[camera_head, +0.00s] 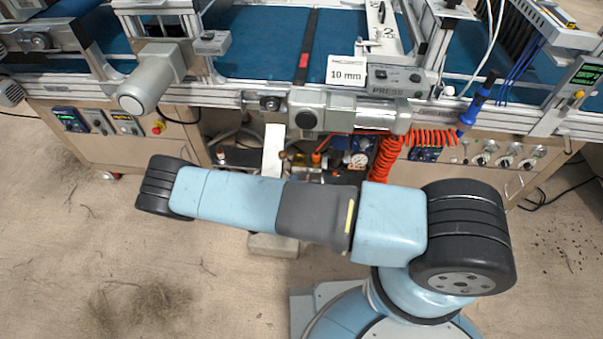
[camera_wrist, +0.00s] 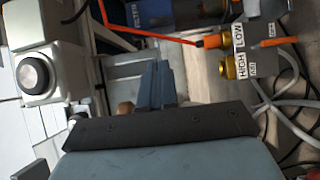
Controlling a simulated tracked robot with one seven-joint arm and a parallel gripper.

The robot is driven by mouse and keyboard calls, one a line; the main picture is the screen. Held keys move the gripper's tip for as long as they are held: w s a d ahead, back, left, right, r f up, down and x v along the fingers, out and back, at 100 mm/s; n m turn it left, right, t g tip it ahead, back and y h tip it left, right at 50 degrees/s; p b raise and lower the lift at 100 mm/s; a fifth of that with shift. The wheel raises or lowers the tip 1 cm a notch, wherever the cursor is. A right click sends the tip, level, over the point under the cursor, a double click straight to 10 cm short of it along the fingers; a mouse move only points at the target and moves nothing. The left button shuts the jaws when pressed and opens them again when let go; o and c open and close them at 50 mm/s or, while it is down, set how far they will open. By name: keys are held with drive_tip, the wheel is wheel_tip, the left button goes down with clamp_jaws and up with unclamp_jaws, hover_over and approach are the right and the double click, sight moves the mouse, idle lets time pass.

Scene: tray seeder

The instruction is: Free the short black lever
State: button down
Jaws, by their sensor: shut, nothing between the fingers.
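My gripper (camera_wrist: 158,70) shows in the wrist view, its two blue-grey fingers together with nothing between them. It points in under the machine, among its frame parts and hoses. I cannot make out the short black lever for certain in either view. A grey housing with a round black knob (camera_wrist: 33,75) is to the left of the fingers in the wrist view. A valve block (camera_wrist: 247,62) with LOW and HIGH labels and orange and brass fittings is to the right, apart from the fingers. In the head view my arm hides part of the space under the machine, and my gripper cannot be made out.
The tray seeder's blue belt (camera_head: 262,45) runs across the back, with a 10 mm sign (camera_head: 346,72) and PRESS box (camera_head: 395,80). A coiled red hose (camera_head: 385,155) hangs near my arm. Pale hoses (camera_wrist: 285,105) lie at right. The floor at front left is clear apart from debris.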

drive_tip(key=shift+v, duration=2)
